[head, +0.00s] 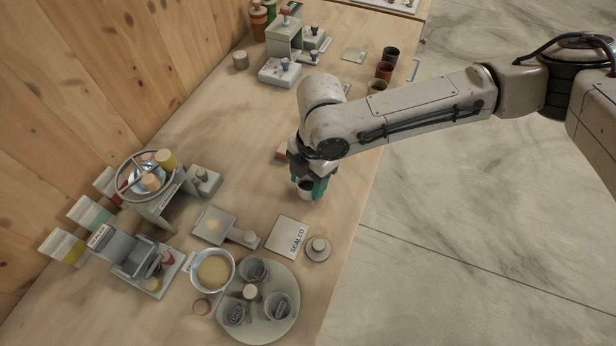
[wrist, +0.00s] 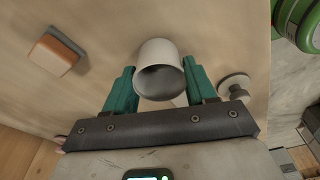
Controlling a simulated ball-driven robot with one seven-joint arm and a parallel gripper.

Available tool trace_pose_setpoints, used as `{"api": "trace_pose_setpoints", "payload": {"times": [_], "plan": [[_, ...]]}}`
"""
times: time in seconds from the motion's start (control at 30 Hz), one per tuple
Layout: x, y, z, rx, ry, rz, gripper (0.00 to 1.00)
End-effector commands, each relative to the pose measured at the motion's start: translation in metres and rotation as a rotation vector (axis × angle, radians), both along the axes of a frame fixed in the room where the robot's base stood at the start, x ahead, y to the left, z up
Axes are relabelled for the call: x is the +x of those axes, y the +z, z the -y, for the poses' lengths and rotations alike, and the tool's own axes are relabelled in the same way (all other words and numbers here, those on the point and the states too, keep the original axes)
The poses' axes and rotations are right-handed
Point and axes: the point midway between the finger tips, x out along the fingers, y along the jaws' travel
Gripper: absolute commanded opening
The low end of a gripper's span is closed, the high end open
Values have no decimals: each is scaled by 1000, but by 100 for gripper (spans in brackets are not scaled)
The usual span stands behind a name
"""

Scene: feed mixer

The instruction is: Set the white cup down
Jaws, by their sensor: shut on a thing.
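The white cup (head: 305,191) is at my gripper, above the middle of the wooden bench in the head view. In the wrist view the white cup (wrist: 158,55) sits between the two teal fingers, its open mouth turned toward the camera. My gripper (head: 309,187) is shut on the cup; the fingers also show in the wrist view (wrist: 161,85). The fingers hide part of the cup in the head view. I cannot tell whether its base touches the bench.
An orange-brown block (wrist: 54,51) lies on the bench beside the gripper. A plate marked SEALED (head: 287,234) and a small knobbed disc (head: 317,249) lie nearer the front. A round tray (head: 262,332) holds several cups. Bare bench (head: 240,130) lies left of the gripper.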

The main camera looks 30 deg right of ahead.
Motion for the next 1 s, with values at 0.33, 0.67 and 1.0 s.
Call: {"api": "trace_pose_setpoints", "payload": {"times": [0.33,0.67,1.0], "plan": [[0,-2,0,0,0,0,64],[0,-2,0,0,0,0,81],[2,24,4,0,-1,4,81]]}}
